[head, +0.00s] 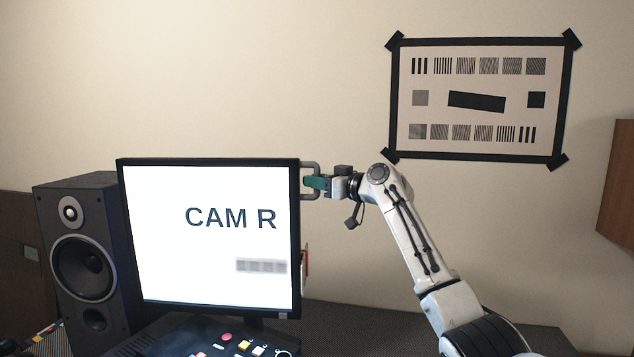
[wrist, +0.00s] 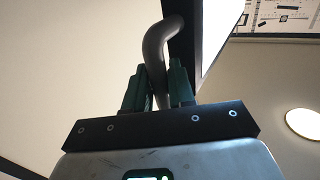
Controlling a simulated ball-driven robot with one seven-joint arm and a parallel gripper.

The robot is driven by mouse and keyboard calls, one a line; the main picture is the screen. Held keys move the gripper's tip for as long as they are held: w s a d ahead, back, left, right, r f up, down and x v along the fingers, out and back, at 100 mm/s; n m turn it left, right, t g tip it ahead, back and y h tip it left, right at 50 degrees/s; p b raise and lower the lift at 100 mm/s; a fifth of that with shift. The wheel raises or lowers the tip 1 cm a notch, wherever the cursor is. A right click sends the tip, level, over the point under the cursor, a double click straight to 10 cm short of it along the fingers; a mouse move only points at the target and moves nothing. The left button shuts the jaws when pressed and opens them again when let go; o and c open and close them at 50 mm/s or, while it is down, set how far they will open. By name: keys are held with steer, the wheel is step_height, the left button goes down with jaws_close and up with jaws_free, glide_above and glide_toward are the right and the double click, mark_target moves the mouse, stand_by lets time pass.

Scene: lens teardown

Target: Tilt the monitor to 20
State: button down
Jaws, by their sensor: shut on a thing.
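The monitor (head: 209,235) stands at centre left in the head view, its white screen reading "CAM R" above a blurred striped patch. A grey tube handle (head: 312,165) sticks out from its upper right edge. My gripper (head: 316,183) has its green fingers shut on this handle. In the wrist view the handle (wrist: 158,45) curves up between the two fingers of my gripper (wrist: 158,85), beside the monitor's dark frame (wrist: 184,45). A thin red part (head: 305,268) shows at the monitor's lower right edge. I cannot read any tilt scale.
A dark loudspeaker (head: 83,255) stands close to the monitor's left. A control panel (head: 222,340) with coloured buttons lies in front of it. A framed test chart (head: 478,146) hangs on the wall, and a wooden cabinet (head: 617,185) is at far right. Open space surrounds my arm.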

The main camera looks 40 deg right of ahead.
steer(key=shift+f, duration=0.1)
steer(key=shift+s+a+f+b, duration=0.1)
steer(key=shift+a+b, duration=0.05)
steer(key=shift+b, duration=0.35)
steer(key=s+a+n+b, duration=0.1)
steer(key=b, duration=0.3)
steer(key=s+a+f+n+t+b, duration=0.1)
steer(key=s+a+n+b, duration=0.1)
steer(key=b, duration=0.3)
steer(key=shift+s+a+t+y, duration=0.1)
steer(key=shift+s+t+y, duration=0.2)
steer(key=shift+y, duration=0.1)
steer(key=shift+s+a+n+b, duration=0.25)
steer(key=shift+s+n+b, duration=0.05)
steer(key=shift+b, duration=0.15)
steer(key=shift+r, duration=0.1)
steer(key=c, duration=1.1)
jaws_free()
